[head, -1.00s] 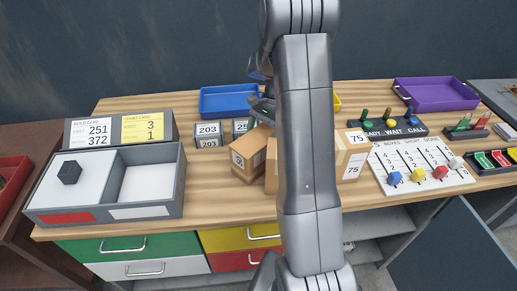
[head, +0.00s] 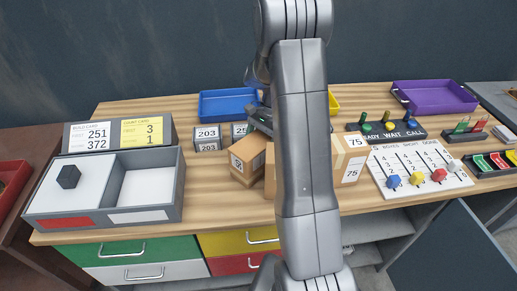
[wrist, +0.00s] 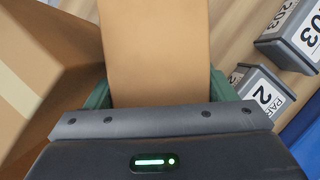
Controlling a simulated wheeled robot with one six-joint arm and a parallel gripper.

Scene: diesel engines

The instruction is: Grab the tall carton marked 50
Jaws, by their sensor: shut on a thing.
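In the wrist view my gripper (wrist: 158,88) is shut on a plain brown carton (wrist: 155,50), with a green finger on each side. No number shows on that face. In the head view my gripper (head: 260,121) is partly hidden by my arm, just above and behind a small brown carton (head: 252,157). That carton stands turned, with a white label too small to read surely. Part of another brown carton (head: 269,180) shows beside my arm. I cannot tell from the labels which carton is marked 50.
A carton marked 75 (head: 350,160) stands right of my arm. A larger brown carton (wrist: 40,75) is close on the left in the wrist view. Grey 203 blocks (head: 207,138) and a blue tray (head: 228,103) are near. A grey two-part tray (head: 178,190) is at left.

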